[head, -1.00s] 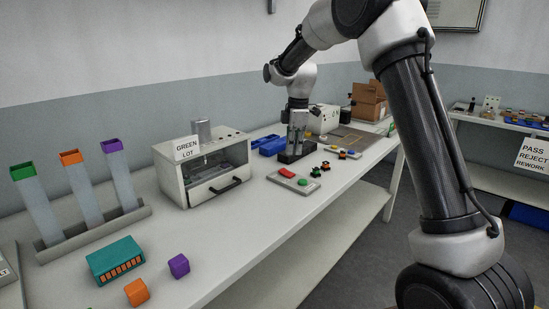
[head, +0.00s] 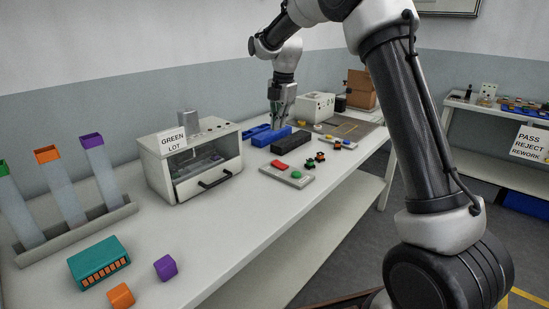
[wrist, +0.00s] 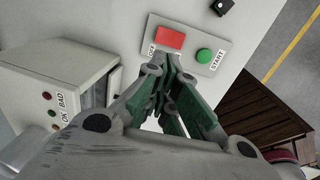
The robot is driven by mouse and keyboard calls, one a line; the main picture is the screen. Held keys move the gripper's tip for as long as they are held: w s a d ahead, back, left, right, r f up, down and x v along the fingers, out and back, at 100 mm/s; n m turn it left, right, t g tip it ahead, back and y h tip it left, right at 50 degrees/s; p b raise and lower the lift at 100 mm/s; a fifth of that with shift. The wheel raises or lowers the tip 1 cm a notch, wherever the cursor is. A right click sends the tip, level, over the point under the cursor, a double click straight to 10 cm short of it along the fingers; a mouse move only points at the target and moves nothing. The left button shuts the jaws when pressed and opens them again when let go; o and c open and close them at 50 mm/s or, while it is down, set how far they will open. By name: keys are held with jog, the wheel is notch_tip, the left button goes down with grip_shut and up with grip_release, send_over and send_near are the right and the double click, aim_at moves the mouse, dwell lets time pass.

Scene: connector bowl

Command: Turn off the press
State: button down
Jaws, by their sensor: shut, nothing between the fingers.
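The press control panel (head: 287,172) lies flat on the bench with a red button (head: 281,165) and a green button (head: 296,174). In the wrist view the red button (wrist: 169,38) and the green button (wrist: 204,55), labelled START, are just past my fingertips. My gripper (head: 279,125) is shut and empty, fingers pointing down, above the bench behind the panel. It also shows in the wrist view (wrist: 172,65), its tips over the panel's near edge. I cannot tell which housing is the press.
A white box labelled GREEN LOT (head: 187,155) stands left of the panel. A dark block (head: 295,143) and a blue tray (head: 256,134) lie near my gripper. A white box labelled OK/BAD (wrist: 55,95) shows at the wrist view's left.

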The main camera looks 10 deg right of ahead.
aim_at(276, 165)
jog(key=shift+f, duration=0.1)
jog(key=f, duration=0.4)
jog(key=w+f, duration=0.1)
jog(key=f, duration=0.3)
jog(key=a+f, duration=0.1)
jog(key=f, duration=0.4)
jog(key=shift+w+f, duration=0.1)
jog(key=shift+w, duration=0.05)
jog(key=shift+f, duration=0.3)
jog(key=shift+w+a+f, duration=0.1)
jog(key=shift+w+f, duration=0.05)
jog(key=shift+f, duration=0.2)
jog(key=shift+s+d+r, duration=0.3)
jog(key=shift+s+d, duration=0.15)
jog(key=shift+s, duration=0.2)
jog(key=shift+r, duration=0.1)
